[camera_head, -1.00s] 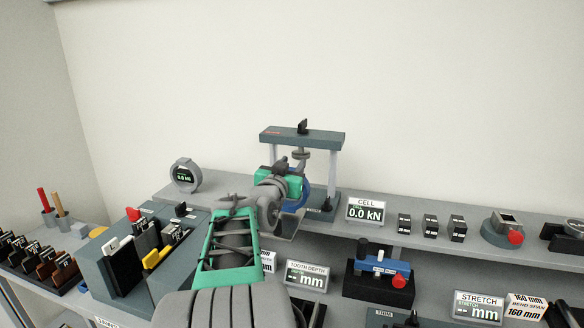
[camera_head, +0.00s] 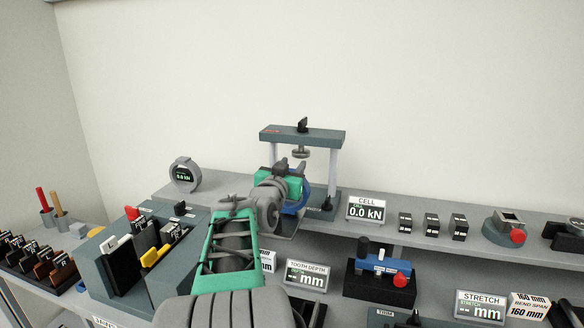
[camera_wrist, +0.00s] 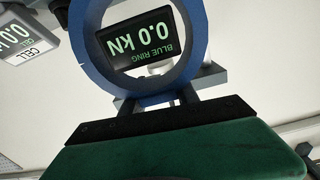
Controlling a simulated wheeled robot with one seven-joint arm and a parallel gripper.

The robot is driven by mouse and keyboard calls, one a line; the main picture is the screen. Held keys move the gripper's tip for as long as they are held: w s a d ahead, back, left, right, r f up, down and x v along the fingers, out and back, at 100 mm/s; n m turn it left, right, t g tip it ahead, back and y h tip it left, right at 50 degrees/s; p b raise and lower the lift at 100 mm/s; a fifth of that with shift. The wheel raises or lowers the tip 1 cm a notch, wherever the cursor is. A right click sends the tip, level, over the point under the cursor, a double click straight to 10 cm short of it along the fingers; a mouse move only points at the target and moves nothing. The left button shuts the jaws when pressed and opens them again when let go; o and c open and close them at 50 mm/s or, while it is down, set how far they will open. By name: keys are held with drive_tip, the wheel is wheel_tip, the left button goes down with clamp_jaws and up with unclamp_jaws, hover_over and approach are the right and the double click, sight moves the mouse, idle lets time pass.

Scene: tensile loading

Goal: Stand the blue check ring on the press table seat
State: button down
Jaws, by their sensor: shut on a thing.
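The blue check ring (camera_head: 304,197) is upright in my gripper, at the press and mostly hidden behind my wrist in the head view. In the wrist view the blue ring (camera_wrist: 88,42) fills the upper middle, around a dark display reading 0.0 kN and BLUE RING, seen upside down. My gripper (camera_wrist: 160,104) is shut on the ring's near side. The press (camera_head: 303,138) has a dark crossbeam, two light columns and a round upper platen above the ring. Its table (camera_head: 325,207) shows at the right; the seat is hidden, so I cannot tell whether the ring touches it.
A CELL display (camera_head: 366,210) reading 0.0 kN stands right of the press. A grey round gauge (camera_head: 185,174) stands left on the shelf. A block with tools (camera_head: 150,250) is at the front left. Several small black blocks (camera_head: 431,224) line the shelf at the right.

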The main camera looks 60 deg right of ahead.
drive_tip(key=shift+f+b, duration=0.25)
drive_tip(key=shift+b, duration=0.2)
drive_tip(key=c, duration=0.9)
unclamp_jaws()
drive_tip(key=shift+f, duration=0.1)
drive_tip(key=shift+o, duration=0.3)
drive_tip(key=shift+f, duration=0.25)
drive_tip(key=s+a+b, duration=0.1)
drive_tip(key=a, duration=0.6)
drive_tip(key=shift+a+r+b, duration=0.2)
drive_tip(key=shift+a+b, duration=0.1)
drive_tip(key=shift+a, duration=0.05)
drive_tip(key=shift+s+r, duration=0.1)
drive_tip(key=shift+s, duration=0.05)
